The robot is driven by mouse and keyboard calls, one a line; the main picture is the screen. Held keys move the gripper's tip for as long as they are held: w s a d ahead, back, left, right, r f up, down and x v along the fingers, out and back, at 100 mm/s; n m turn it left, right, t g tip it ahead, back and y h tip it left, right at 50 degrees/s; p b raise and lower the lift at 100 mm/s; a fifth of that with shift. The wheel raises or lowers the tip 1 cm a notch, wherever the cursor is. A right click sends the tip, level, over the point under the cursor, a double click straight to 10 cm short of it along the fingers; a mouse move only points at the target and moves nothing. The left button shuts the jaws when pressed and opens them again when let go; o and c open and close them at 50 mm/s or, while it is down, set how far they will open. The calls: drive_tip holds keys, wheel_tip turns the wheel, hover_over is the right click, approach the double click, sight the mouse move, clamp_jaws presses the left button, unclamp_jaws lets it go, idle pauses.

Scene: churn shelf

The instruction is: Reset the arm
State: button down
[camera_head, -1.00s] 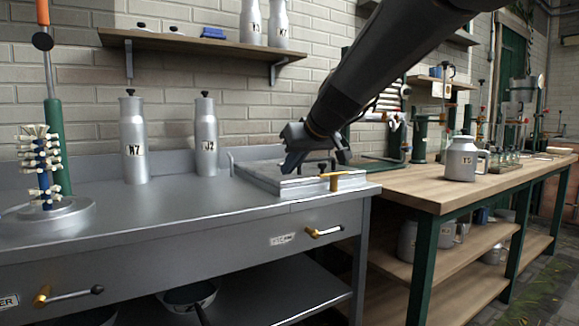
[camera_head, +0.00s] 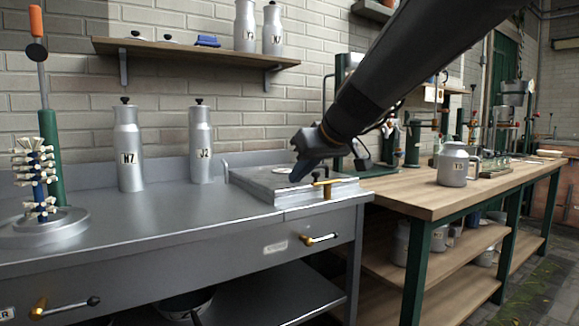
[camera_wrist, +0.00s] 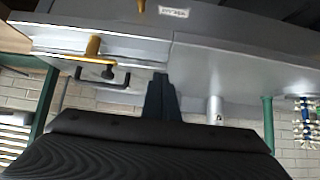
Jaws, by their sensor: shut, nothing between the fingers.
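My gripper (camera_head: 300,171) hangs from my dark arm, which reaches in from the top right. It is just above the grey metal box with a flat lid (camera_head: 262,182) at the right end of the metal bench. In the wrist view my gripper (camera_wrist: 160,82) shows its two dark fingers together, with nothing held. The box's brass latch (camera_head: 327,187) is right of the gripper, and a brass part also shows in the wrist view (camera_wrist: 93,46). I cannot tell whether the fingers touch the lid.
Bottles W7 (camera_head: 128,155) and J2 (camera_head: 201,150) stand on the metal bench (camera_head: 190,225). A rack with pegs (camera_head: 45,215) stands at left. Can T5 (camera_head: 453,166) stands on the wooden bench (camera_head: 420,194). A wall shelf (camera_head: 190,50) holds more bottles. The bench's front middle is clear.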

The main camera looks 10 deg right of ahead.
drive_tip(key=s+a+f+n+g, duration=0.1)
drive_tip(key=s+a+f+g, duration=0.2)
drive_tip(key=s+a+f, duration=0.6)
drive_tip(key=s+a+f+g, duration=0.3)
drive_tip(key=s+a+f, duration=0.2)
drive_tip(key=s+f, duration=0.4)
drive_tip(key=s+f+n+g+h, duration=0.1)
drive_tip(key=s+f+g+h, duration=0.2)
drive_tip(key=s+f, duration=1.05)
drive_tip(key=s+d+r+m+p, duration=0.1)
drive_tip(key=d+r+m+p, duration=0.2)
drive_tip(key=d+r+p, duration=0.5)
drive_tip(key=s+d+r+m+p, duration=0.1)
drive_tip(key=d+r+m+p, duration=0.2)
drive_tip(key=d+r+p, duration=0.6)
wheel_tip(320, 180, up, 8)
drive_tip(key=p, duration=0.8)
drive_tip(key=shift+s+d+f+h+p, duration=0.2)
drive_tip(key=shift+d+f+h+p, duration=0.1)
drive_tip(key=shift+p, duration=0.1)
